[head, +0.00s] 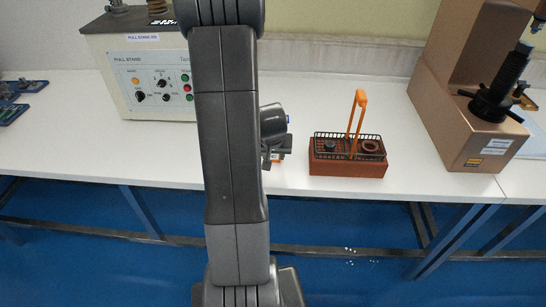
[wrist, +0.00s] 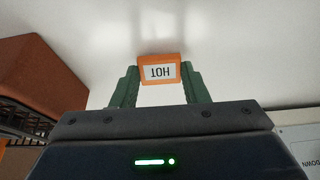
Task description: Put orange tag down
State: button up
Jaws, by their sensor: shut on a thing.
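The orange tag (wrist: 145,72) has a white label that reads HOT, upside down in the wrist view. My gripper (wrist: 159,78) is shut on it, with a green finger at each side. In the head view my arm hides much of the gripper (head: 275,158), which is low over the white bench (head: 330,95) near its front edge. A small bit of orange shows there. I cannot tell whether the tag touches the bench.
A brick-red block with a black wire basket (head: 345,167) and an orange handle stands just right of my gripper. A pull stand machine (head: 125,70) is at left. A brown tester (head: 450,95) stands at right.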

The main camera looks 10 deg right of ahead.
jog(key=shift+f, duration=0.3)
jog(key=shift+f, duration=0.1)
jog(key=shift+f, duration=0.15)
jog(key=o, duration=0.9)
jog(key=shift+o, duration=0.2)
jog(key=shift+s+r, duration=0.1)
jog(key=shift+r, duration=0.5)
jog(key=p+v, duration=0.1)
jog(key=v, duration=1)
jog(key=shift+s+p, duration=0.2)
jog(key=shift+p, duration=0.1)
